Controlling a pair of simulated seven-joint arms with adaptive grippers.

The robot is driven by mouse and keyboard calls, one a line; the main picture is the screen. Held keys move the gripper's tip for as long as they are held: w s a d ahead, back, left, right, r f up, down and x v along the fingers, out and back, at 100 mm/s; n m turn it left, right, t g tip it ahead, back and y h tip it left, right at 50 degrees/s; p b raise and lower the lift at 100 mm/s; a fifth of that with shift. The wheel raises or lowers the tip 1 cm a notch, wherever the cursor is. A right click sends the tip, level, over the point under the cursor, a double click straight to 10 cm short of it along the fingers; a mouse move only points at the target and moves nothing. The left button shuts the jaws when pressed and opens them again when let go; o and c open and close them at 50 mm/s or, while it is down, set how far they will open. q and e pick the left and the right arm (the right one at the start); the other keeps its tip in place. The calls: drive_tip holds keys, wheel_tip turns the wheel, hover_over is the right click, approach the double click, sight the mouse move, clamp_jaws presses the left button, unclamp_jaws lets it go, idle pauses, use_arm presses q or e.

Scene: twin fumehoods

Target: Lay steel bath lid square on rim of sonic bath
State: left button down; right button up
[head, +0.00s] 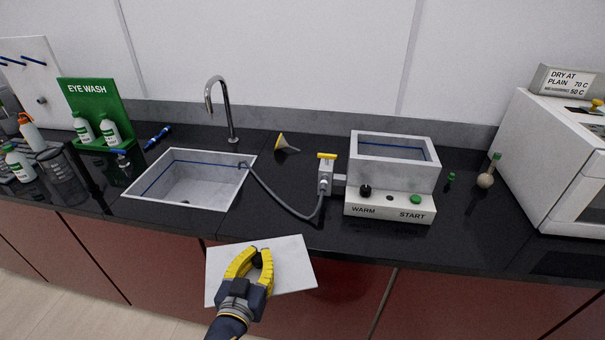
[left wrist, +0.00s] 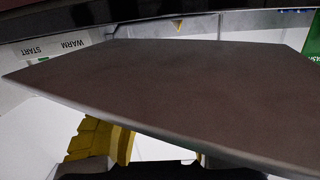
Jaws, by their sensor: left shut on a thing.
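The steel bath lid (head: 291,262) is a flat pale plate with a dark knob. My left gripper (head: 255,257), with yellow fingers, is shut on the knob and holds the lid in front of the counter's front edge, below and left of the bath. In the left wrist view the lid (left wrist: 170,90) fills the middle and hides much behind it; one yellow finger (left wrist: 100,140) shows below it. The sonic bath (head: 392,178) is a grey open box on a white base with WARM and START labels. Its rim is uncovered. My right gripper is not in view.
A sink (head: 190,180) with a tap (head: 222,105) lies left of the bath. A valve with a yellow handle (head: 326,160) and a grey hose (head: 280,203) stand beside the bath. A small bulb flask (head: 486,178) and a white oven (head: 550,165) are at right.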

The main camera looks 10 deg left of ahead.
sight(260, 247)
use_arm(q)
drive_tip(key=shift+f, duration=0.7)
drive_tip(key=w, duration=0.3)
drive_tip(key=shift+w+a+r, duration=0.25)
drive_tip(key=shift+a+r, duration=0.05)
drive_tip(key=shift+a, duration=0.1)
drive_tip(key=w+a+r, duration=0.1)
drive_tip(key=w+r, duration=0.5)
drive_tip(key=shift+a+r, duration=0.15)
drive_tip(key=shift+r, duration=0.2)
drive_tip(key=shift+f, duration=0.1)
